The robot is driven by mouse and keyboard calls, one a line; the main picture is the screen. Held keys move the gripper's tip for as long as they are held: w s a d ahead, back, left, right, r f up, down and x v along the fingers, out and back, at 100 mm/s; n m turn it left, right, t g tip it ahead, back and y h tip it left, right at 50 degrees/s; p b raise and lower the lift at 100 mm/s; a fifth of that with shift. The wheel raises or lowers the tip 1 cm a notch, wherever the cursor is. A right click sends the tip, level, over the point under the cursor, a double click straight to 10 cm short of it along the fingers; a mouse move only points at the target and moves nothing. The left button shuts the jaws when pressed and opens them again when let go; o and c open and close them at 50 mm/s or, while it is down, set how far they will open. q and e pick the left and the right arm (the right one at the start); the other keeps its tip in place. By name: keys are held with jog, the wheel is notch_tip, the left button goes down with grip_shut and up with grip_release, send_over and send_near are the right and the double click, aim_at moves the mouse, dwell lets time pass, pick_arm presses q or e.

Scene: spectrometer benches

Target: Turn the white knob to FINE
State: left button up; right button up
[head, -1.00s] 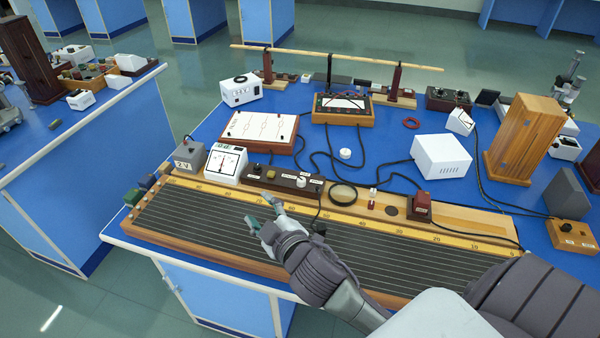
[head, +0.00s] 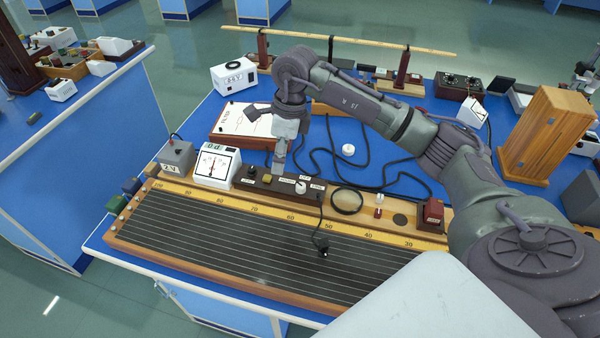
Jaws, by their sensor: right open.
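The white knob (head: 301,187) sits on a long dark brown control box (head: 267,185) with small white labels, at the back edge of the wire board. The lettering is too small to read surely, so I cannot tell the knob's setting. My right arm reaches in from the right and bends down, with its right gripper (head: 279,163) pointing down over the back of the box, left of the white knob and apart from it. It is open and seems empty; its fingers are seen edge-on. A black knob (head: 252,171) is on the same box, farther left. My left gripper is not in view.
The long wire board (head: 215,235) fills the bench front. A dial meter (head: 217,166) and a grey battery box (head: 177,157) stand left of the control box. Black cables (head: 372,183) run across the blue bench behind.

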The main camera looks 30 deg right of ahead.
jog(key=r+h, duration=0.2)
send_over(300, 185)
jog(key=shift+m+g, duration=0.3)
notch_tip(300, 185, down, 13)
jog(key=p, duration=0.3)
jog(key=shift+d+r, duration=0.1)
jog(key=shift+r, duration=0.1)
jog(key=shift+f, duration=0.75)
grip_shut()
